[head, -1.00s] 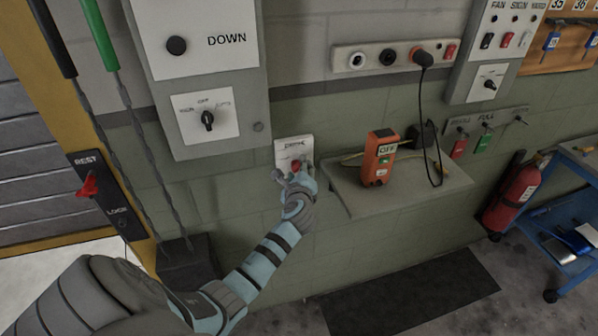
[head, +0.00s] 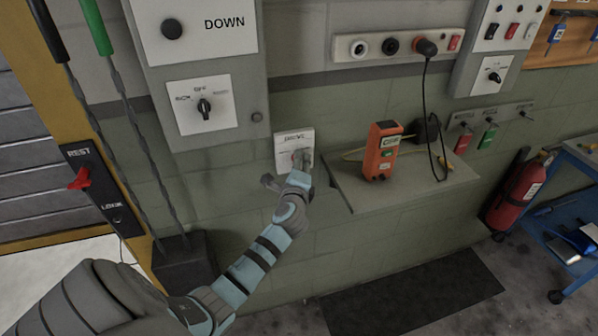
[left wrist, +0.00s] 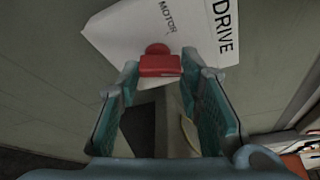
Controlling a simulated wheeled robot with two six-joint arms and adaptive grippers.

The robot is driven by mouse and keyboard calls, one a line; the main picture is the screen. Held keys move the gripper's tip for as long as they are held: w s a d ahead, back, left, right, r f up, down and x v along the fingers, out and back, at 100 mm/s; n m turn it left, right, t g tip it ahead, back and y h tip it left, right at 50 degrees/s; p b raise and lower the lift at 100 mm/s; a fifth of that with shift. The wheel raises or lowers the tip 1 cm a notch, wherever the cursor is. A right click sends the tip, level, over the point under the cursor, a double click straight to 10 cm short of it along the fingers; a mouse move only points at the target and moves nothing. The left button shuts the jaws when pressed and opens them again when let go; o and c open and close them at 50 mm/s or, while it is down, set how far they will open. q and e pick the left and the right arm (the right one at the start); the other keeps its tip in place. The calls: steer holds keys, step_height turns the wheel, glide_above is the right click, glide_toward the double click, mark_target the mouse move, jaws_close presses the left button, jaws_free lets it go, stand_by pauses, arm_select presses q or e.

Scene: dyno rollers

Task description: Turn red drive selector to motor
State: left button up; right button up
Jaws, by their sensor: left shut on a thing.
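The white drive plate (head: 282,146) is on the green wall below the DOWN box. Its red drive selector (left wrist: 160,64) shows in the left wrist view, with the word MOTOR printed beside it and DRIVE at the plate's right edge. My left gripper (head: 287,172) is at the plate, and its arm comes up from the lower left. In the left wrist view the gripper (left wrist: 168,78) has its fingertips on either side of the red selector, shut on it. In the head view the hand mostly hides the selector. My right gripper is not in view.
A shelf (head: 420,188) with an orange device (head: 381,152) is just right of the plate. Above left is a grey box (head: 250,90) with a black rotary switch (head: 204,107). A red extinguisher (head: 518,190) stands at the right.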

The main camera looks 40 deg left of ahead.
arm_select(q)
steer(key=n+t+y+b, duration=0.1)
steer(key=n+b, duration=0.3)
steer(key=b, duration=0.3)
steer(key=n+t+y+b, duration=0.1)
steer(key=n+y+b, duration=0.1)
steer(key=n+b, duration=0.3)
steer(key=f+n+t+y+b, duration=0.1)
steer(key=n+b, duration=0.4)
steer(key=b, duration=0.6)
steer(key=o, duration=1.2)
steer(key=shift+s, duration=0.1)
steer(key=shift+c, duration=0.2)
